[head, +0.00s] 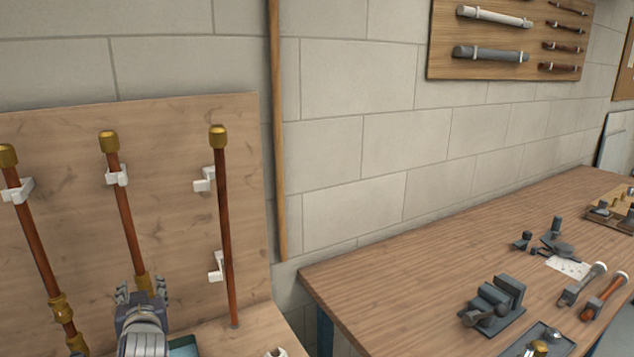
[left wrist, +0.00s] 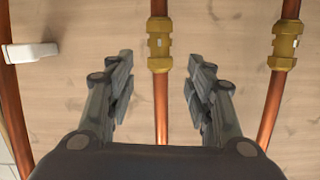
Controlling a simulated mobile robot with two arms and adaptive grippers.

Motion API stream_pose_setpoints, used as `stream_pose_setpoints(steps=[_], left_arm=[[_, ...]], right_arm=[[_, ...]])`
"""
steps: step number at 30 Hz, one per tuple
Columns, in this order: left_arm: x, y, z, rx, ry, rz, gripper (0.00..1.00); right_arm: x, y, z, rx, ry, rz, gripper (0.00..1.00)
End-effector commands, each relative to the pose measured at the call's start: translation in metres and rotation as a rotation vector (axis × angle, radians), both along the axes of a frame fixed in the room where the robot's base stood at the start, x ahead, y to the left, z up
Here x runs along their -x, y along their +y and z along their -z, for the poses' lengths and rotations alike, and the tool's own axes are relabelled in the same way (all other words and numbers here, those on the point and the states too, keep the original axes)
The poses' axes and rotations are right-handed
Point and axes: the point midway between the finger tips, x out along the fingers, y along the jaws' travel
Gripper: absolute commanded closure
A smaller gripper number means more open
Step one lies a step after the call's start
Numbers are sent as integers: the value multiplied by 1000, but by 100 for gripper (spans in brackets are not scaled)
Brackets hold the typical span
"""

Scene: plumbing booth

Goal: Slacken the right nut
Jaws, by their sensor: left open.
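A brass fitting with nuts (head: 143,283) sits on the middle copper pipe (head: 127,217) of the board. It also shows in the left wrist view (left wrist: 160,45), with a small light mark on its body. My left gripper (head: 142,290) is open and empty at this pipe. In the left wrist view its fingers (left wrist: 160,68) stand apart on either side of the pipe line, with the fitting between and just beyond the tips; no contact shows. Another brass fitting (head: 60,308) is on the left pipe and shows at right in the wrist view (left wrist: 284,45). My right gripper is out of view.
The right copper pipe (head: 225,220) runs close by, held by white clips (head: 216,265). The wooden board (head: 180,120) is close behind the pipes. A workbench (head: 400,255) at right bears a grey vise (head: 493,300) and hammers (head: 582,284).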

Motion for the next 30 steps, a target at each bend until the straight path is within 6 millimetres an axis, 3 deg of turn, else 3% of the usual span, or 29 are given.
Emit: stream_pose_setpoints(steps=[1, 6, 12, 19, 27, 30], left_arm=[[20, -11, 30, 10, 74, 24, 52], [92, -52, 111, 59, 321, 128, 52], [194, -108, 182, 125, 612, 282, 52], [288, -154, 217, 186, 845, 431, 52], [378, -193, 227, 247, 1045, 579, 52], [365, -191, 252, 245, 1046, 571, 52]], right_arm=[[0, 0, 0, 0, 0, 0, 100], [0, 0, 0, 0, 0, 0, 100], [0, 0, 0, -1, 0, 0, 100], [0, 0, 0, -1, 0, 0, 100], [0, 1, 0, -1, 0, 0, 100], [-1, 1, 0, -1, -1, 0, 100]])
